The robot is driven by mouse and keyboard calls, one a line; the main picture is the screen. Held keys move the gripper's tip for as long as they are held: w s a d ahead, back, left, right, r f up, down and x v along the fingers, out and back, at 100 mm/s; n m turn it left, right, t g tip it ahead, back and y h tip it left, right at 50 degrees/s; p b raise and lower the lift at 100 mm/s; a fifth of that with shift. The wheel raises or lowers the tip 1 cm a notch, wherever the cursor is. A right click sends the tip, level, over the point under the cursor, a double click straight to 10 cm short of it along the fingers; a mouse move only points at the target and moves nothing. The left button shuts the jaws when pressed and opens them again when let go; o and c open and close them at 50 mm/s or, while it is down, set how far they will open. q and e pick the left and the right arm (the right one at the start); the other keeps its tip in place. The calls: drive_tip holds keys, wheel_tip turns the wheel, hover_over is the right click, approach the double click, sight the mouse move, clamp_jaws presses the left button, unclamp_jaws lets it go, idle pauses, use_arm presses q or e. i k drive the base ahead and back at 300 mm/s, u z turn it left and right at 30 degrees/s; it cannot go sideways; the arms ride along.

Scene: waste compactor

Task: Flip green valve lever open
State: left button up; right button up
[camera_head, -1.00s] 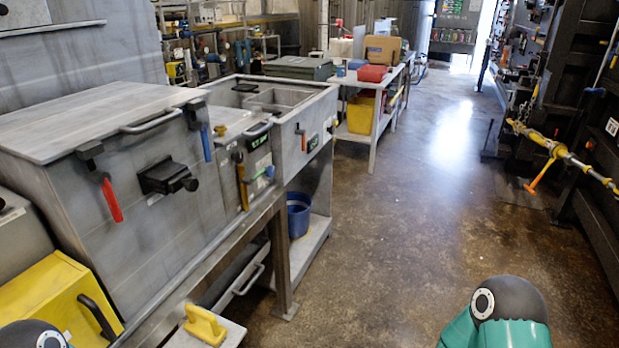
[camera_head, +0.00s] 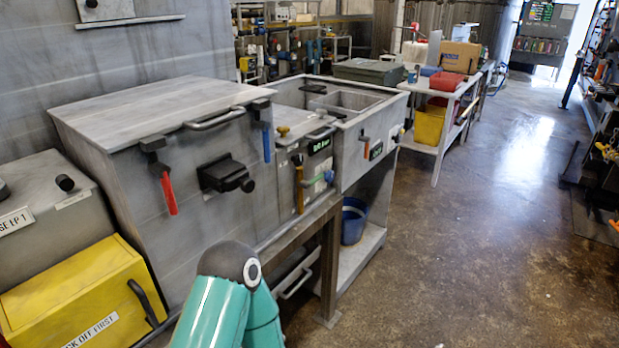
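One teal arm link of mine with a dark rounded joint shows at the bottom centre, in front of the cabinet and well short of the lever. Neither of my grippers is in the picture.
A red handle (camera_head: 168,193), a black latch (camera_head: 226,174) and a blue handle (camera_head: 266,142) stick out from the cabinet. A yellow box (camera_head: 75,300) stands at the lower left. A blue bucket (camera_head: 354,221) sits on the low shelf. The floor (camera_head: 480,240) to the right is clear.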

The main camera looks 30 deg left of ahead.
sight(307, 184)
drive_tip(key=u, duration=0.25)
drive_tip(key=k, duration=0.5)
drive_tip(key=u, duration=0.9)
drive_tip(key=i, duration=0.2)
drive_tip(key=z, duration=0.4)
drive_tip(key=k, duration=0.7)
drive_tip(key=z, duration=0.3)
drive_tip(key=i, duration=0.65)
drive_tip(key=z, duration=0.7)
drive_tip(key=i, duration=1.85)
drive_tip(key=u, duration=0.8)
